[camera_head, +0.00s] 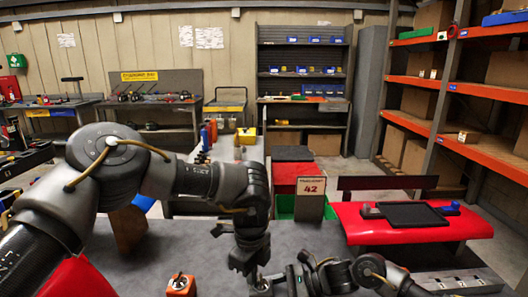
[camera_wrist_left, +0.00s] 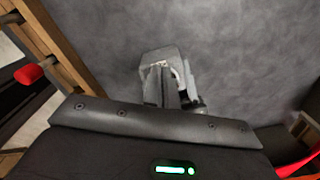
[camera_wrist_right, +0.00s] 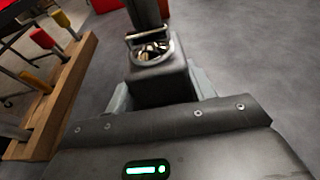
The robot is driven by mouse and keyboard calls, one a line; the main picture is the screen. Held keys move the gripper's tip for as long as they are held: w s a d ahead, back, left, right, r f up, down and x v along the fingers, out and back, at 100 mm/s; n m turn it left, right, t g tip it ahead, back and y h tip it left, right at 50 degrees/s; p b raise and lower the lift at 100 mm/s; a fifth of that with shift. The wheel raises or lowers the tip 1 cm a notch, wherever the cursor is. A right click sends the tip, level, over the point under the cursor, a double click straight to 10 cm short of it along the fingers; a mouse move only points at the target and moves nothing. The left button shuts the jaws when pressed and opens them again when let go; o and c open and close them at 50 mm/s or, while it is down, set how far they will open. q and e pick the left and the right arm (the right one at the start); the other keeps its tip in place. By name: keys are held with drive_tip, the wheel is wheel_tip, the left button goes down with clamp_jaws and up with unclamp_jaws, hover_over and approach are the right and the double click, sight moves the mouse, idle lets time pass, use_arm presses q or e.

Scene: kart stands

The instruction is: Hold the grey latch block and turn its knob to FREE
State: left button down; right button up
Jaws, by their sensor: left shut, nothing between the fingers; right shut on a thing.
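The grey latch block (camera_wrist_right: 160,85) stands between the pale fingers of my right gripper (camera_wrist_right: 162,95) in the right wrist view. A round metal knob (camera_wrist_right: 152,50) sits on its top. My left gripper (camera_head: 250,268) points down from above, its fingers shut with nothing between them. In the right wrist view its dark end (camera_wrist_right: 145,12) is just above the knob; whether it touches cannot be told. In the left wrist view my left fingers (camera_wrist_left: 172,90) reach toward a pale grey shape, and the knob is not clear. The knob's setting cannot be read.
An orange block (camera_head: 180,286) with a knob stands on the grey table left of my left gripper. A wooden rack (camera_wrist_right: 58,95) with red and yellow handles shows in the right wrist view. A red kart part (camera_head: 410,228) with a black tray lies at right.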

use_arm(q)
drive_tip(key=shift+d, duration=0.45)
idle(0.4)
drive_tip(key=shift+w+d, duration=0.1)
drive_tip(key=shift+w, duration=0.1)
drive_tip(key=shift+w+d, duration=0.2)
drive_tip(key=shift+w, duration=0.2)
drive_tip(key=shift+w+d, duration=0.2)
drive_tip(key=shift+w+a, duration=0.1)
idle(0.6)
drive_tip(key=shift+w+a, duration=0.15)
drive_tip(key=shift+w, duration=0.1)
drive_tip(key=shift+r, duration=3)
